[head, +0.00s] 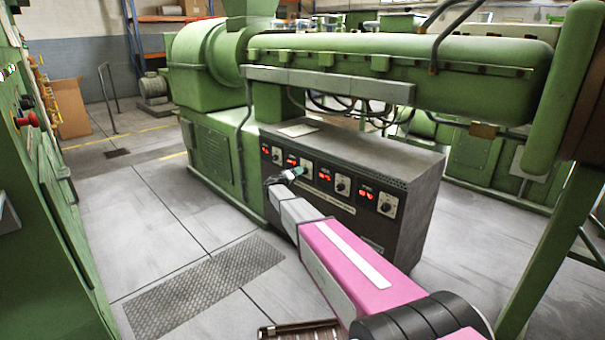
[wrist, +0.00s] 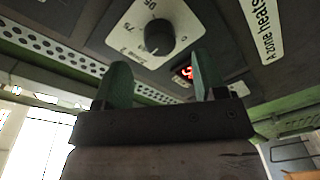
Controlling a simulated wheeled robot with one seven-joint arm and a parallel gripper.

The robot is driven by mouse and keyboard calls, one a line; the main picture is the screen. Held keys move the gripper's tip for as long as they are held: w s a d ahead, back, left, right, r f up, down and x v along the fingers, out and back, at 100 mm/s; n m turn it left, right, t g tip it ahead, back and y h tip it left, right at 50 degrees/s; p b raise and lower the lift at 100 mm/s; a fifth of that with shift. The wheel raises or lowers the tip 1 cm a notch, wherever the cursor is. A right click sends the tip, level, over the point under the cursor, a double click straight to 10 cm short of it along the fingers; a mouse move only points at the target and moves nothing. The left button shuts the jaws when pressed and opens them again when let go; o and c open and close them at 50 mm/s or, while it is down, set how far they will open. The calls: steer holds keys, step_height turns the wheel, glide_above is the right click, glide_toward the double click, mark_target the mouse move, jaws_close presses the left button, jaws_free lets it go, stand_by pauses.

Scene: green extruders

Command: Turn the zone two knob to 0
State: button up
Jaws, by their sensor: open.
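The control box (head: 345,215) is a dark cabinet with a row of several knobs and red displays. My gripper (head: 292,174) is in front of the left half of this row and partly covers it. In the wrist view my gripper (wrist: 162,62) has its two green fingers apart, with nothing between them. A black knob (wrist: 158,38) on a white dial plate lies just past the fingertips, roughly in line with the gap. The dial numbers look tilted, and I cannot read the pointer setting.
A red display (wrist: 182,73) sits beside the dial, partly behind the right finger. A white label (wrist: 262,25) with lettering is at the upper right. The green extruder barrel (head: 400,52) runs above the box. Open floor (head: 190,215) lies to the left.

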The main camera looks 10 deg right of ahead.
steer(key=x, duration=0.5)
steer(key=c, duration=0.9)
